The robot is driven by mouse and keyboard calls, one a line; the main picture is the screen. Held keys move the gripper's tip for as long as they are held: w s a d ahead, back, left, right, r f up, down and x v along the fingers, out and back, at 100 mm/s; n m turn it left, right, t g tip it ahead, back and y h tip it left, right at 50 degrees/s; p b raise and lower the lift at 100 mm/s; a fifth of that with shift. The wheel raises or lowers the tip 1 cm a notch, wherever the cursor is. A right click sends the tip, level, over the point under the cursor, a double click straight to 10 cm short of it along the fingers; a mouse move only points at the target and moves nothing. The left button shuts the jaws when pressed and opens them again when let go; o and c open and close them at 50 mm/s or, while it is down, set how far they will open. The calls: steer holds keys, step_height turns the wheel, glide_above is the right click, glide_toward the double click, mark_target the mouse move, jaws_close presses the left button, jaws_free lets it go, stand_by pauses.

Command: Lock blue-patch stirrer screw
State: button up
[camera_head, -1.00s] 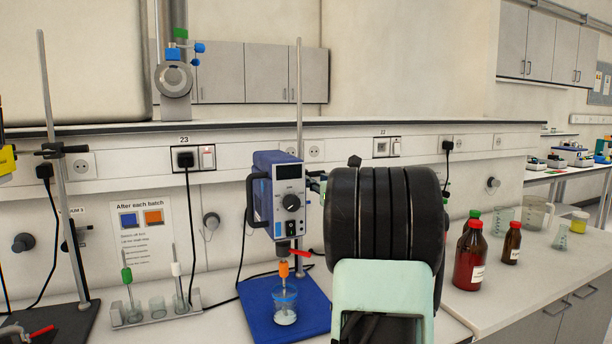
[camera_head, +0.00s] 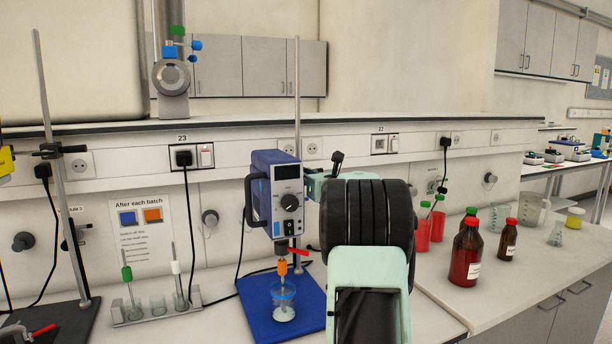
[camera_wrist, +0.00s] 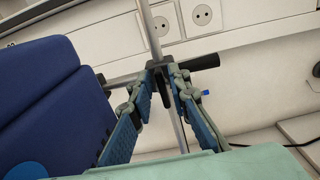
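The blue overhead stirrer (camera_head: 276,195) hangs on a metal pole (camera_head: 297,100) above a blue base plate (camera_head: 262,304); an orange-collared shaft reaches into a small beaker (camera_head: 284,300). In the wrist view its blue housing (camera_wrist: 50,95) fills the left, with a brighter blue round spot (camera_wrist: 25,170) low on it. A dark clamp with a black knob (camera_wrist: 204,62) sits at the pole; a small blue piece (camera_wrist: 205,92) shows beside it. My gripper (camera_wrist: 163,75) is open, its blue-padded fingers apart with the dark clamp between or just beyond the tips. Contact is unclear.
A rack with stirring rods (camera_head: 156,308) and a second stand (camera_head: 60,165) stand left. Brown bottles with red caps (camera_head: 466,252) and glassware (camera_head: 532,210) stand right. A wall rail with sockets (camera_head: 205,156) runs behind. Bench front between is partly clear.

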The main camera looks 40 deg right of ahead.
jaws_close()
steer(key=shift+m, duration=0.3)
steer(key=shift+s+d+f+m+p, duration=0.1)
steer(key=shift+d+f+m+p, duration=0.15)
steer(key=shift+m, duration=2.6)
steer(key=shift+d+f+m+p, duration=0.2)
steer(key=shift+m+p, duration=0.1)
steer(key=shift+m, duration=2.6)
steer(key=shift+s+d+f+m+p, duration=0.1)
steer(key=shift+d+f+m+p, duration=0.15)
steer(key=shift+m, duration=2.6)
steer(key=shift+o, duration=2.4)
jaws_free()
